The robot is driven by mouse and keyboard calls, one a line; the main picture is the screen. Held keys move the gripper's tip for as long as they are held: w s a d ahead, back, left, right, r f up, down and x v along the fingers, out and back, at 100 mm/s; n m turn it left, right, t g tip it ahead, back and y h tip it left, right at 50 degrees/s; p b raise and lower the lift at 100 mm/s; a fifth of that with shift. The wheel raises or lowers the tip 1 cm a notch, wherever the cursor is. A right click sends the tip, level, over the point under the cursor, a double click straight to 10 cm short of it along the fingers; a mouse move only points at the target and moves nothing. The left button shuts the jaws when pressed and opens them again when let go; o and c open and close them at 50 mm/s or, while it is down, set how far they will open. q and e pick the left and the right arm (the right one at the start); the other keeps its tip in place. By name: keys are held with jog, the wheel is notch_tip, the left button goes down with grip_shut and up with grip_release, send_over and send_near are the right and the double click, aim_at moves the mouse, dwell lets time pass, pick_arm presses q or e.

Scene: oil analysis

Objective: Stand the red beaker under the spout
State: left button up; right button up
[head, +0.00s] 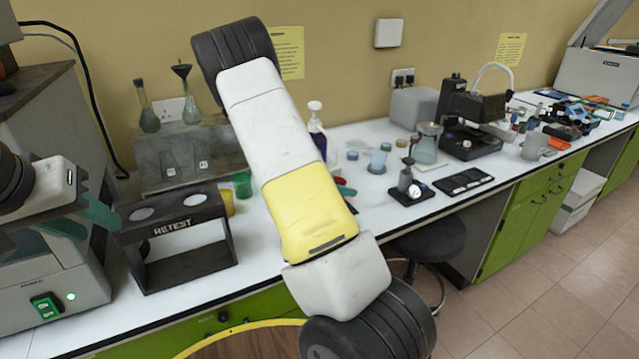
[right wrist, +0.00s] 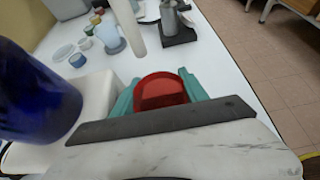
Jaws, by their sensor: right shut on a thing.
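The red beaker (right wrist: 160,92) is between the teal fingers of my right gripper (right wrist: 158,88) in the right wrist view; the gripper is shut on it. In the head view my right arm's white and yellow link hides most of this gripper; a little red (head: 340,181) and teal shows beside the link. My left gripper (head: 110,238) is open and empty at the left, its teal fingers apart beside the black RETEST rack. A white curved tube (head: 490,68) rises over a black machine (head: 470,120) at the back right; I cannot tell if it is the spout.
A dark blue pump bottle (right wrist: 35,95) stands close to my right gripper. A pale blue beaker (head: 378,160), a small black stand (head: 408,190) and a black tray (head: 463,181) are further right. The RETEST rack (head: 175,240) stands left. Some white bench is clear between them.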

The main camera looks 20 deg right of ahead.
jog(key=shift+f, duration=1)
jog(key=o, duration=1.3)
jog(key=shift+f, duration=0.15)
jog(key=shift+o, duration=0.2)
